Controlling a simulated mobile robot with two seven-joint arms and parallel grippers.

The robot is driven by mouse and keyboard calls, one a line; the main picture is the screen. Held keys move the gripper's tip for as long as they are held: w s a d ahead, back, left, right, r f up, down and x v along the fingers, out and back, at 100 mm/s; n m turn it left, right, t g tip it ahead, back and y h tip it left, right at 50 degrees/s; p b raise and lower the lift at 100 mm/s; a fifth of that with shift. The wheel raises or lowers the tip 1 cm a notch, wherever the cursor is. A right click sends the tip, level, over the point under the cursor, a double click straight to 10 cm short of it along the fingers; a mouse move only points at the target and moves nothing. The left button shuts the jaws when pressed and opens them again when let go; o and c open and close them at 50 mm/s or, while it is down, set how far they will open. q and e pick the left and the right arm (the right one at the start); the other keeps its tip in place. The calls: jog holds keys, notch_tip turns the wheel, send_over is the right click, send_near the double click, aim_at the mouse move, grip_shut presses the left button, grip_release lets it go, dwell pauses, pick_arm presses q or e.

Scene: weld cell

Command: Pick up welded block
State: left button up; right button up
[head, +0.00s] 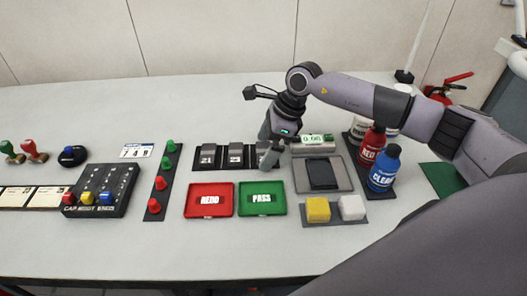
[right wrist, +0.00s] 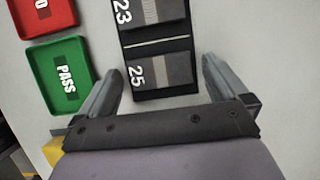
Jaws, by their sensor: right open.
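A black rack (head: 222,168) holds dark numbered blocks in a row. Block 21 (head: 207,155) and block 23 (head: 236,154) show in the head view; block 23 is also at the top of the right wrist view (right wrist: 154,11). Block 25 (right wrist: 160,71) has a lighter grey strip across it and lies at the row's end. My right gripper (head: 268,150) hides most of it in the head view. In the right wrist view my right gripper (right wrist: 158,78) is open, one finger on each side of block 25, with gaps to both. My left gripper is not in view.
A red REDO tray (head: 209,213) and a green PASS tray (head: 262,213) lie in front of the rack. A scale (head: 340,172), yellow block (head: 317,209), white block (head: 351,207) and bottles (head: 383,168) stand to the right. A strip with knobs (head: 162,185) is left.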

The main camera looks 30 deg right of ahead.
jog(key=c, duration=1.3)
jog(key=shift+r, duration=0.2)
